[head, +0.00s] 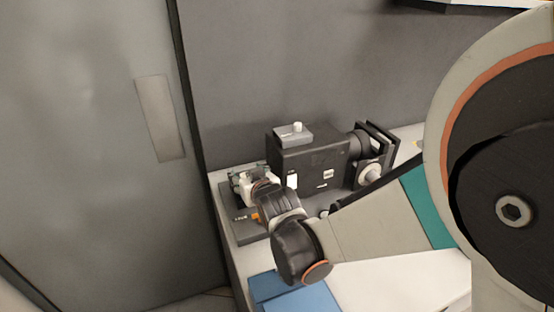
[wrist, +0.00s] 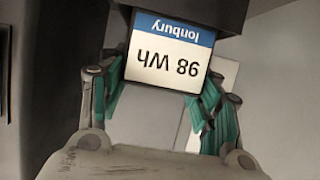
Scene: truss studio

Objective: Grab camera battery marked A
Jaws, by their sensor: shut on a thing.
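In the wrist view my gripper (wrist: 164,82) has its teal-padded fingers closed on both sides of a camera battery (wrist: 170,45). The battery has a white label with a blue band, reading "98 Wh" and "lonbury" upside down. No letter A shows on the part I see. In the head view my gripper (head: 248,184) is at the left end of the dark camera (head: 312,165). My wrist hides much of the fingers there, and I cannot make out the battery. I cannot tell whether the battery touches anything beyond the fingers.
The camera, with a small grey box (head: 293,134) on top, stands close to the grey back wall. A dark plate (head: 247,232) lies under my gripper at the left. A blue item (head: 290,292) lies at the front. A grey door (head: 90,150) is left of the table.

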